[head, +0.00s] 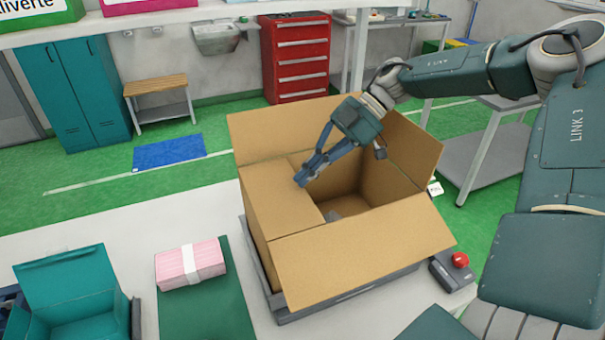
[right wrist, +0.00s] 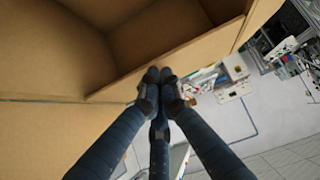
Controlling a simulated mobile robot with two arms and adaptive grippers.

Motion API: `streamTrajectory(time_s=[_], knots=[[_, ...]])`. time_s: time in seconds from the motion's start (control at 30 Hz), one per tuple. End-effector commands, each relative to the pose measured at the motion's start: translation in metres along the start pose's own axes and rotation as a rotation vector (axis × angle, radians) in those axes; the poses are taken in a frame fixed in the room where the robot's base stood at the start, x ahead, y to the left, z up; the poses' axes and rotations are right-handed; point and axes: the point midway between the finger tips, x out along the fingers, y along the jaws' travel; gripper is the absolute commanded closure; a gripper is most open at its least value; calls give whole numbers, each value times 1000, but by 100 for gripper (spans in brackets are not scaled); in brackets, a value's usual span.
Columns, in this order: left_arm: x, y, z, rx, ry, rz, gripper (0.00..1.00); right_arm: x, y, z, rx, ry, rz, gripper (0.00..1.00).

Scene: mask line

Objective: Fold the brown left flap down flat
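The brown cardboard box (head: 257,237) stands open on the table. Its left flap (head: 280,203) is turned inward and lies nearly level over the left part of the opening; I cannot tell whether it is fully flat. My right gripper (head: 302,180) is over the box with its fingertips at the flap's inner edge, towards the back. In the right wrist view my right gripper (right wrist: 160,78) has its fingertips together beside a cardboard edge, with nothing visible held. Whether the tips touch the flap is unclear. My left gripper is out of view.
The back flap (head: 285,125) and right flap (head: 415,148) stand up; the front flap (head: 360,255) leans outward. A pink pack (head: 178,268), a teal box (head: 68,275) and a red button (head: 460,260) are around the box on the table.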

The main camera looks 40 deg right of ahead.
Motion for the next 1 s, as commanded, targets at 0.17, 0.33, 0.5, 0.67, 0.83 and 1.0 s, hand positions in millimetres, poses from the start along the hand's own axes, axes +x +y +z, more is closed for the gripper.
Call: streamTrajectory(time_s=[0.17, 0.33, 0.5, 0.67, 0.83, 1.0], knots=[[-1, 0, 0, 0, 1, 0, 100, -1, 0, -1, -1, -1, 0, 100], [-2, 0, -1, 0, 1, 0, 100, -2, 0, -2, -1, -2, 0, 100], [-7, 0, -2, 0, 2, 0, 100, -6, 0, -7, -1, -2, 0, 100], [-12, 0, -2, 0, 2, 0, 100, -11, 0, -12, -1, -2, 1, 100], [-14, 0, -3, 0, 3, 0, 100, -15, 0, -14, 0, -2, 1, 100], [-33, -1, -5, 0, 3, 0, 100, -32, -4, -24, 0, -1, 3, 100]])
